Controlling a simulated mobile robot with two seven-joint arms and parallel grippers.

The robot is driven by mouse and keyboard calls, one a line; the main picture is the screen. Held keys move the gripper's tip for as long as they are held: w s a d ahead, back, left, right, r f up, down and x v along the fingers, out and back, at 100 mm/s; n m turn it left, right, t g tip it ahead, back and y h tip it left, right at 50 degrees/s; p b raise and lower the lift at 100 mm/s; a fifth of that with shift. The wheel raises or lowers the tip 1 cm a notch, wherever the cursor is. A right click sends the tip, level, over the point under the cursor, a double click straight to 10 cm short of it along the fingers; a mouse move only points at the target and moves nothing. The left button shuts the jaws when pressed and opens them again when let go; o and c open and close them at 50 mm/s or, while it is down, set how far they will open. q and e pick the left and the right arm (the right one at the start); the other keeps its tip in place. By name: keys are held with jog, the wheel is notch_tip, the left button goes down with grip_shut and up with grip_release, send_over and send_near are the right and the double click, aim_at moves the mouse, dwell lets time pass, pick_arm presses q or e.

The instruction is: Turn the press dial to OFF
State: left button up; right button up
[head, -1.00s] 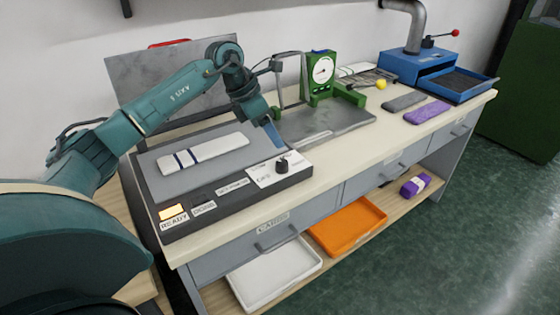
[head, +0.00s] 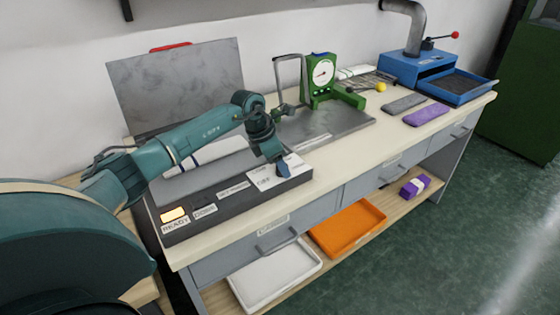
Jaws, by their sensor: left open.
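The press (head: 225,212) is a dark low box at the left of the bench, with its grey lid (head: 180,85) raised behind it. Its front panel has a lit amber READY lamp (head: 173,214) and a white dial label (head: 262,181). My left gripper (head: 283,171) points down at the right end of this panel, right over the spot of the black dial. It is open. The dial is hidden behind the gripper, so its setting and any contact cannot be told. My left arm covers much of the pale striped piece on the press bed. My right gripper is not in view.
A green dial gauge (head: 321,72) on a grey plate stands right of the press, close to my wrist. Grey (head: 404,104) and purple (head: 427,115) knitted pieces and a blue machine (head: 418,68) are farther right. The bench front strip is clear.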

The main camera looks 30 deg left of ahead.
pick_arm(q)
jog(key=shift+f, duration=0.15)
jog(key=shift+c, duration=0.2)
jog(key=c, duration=0.9)
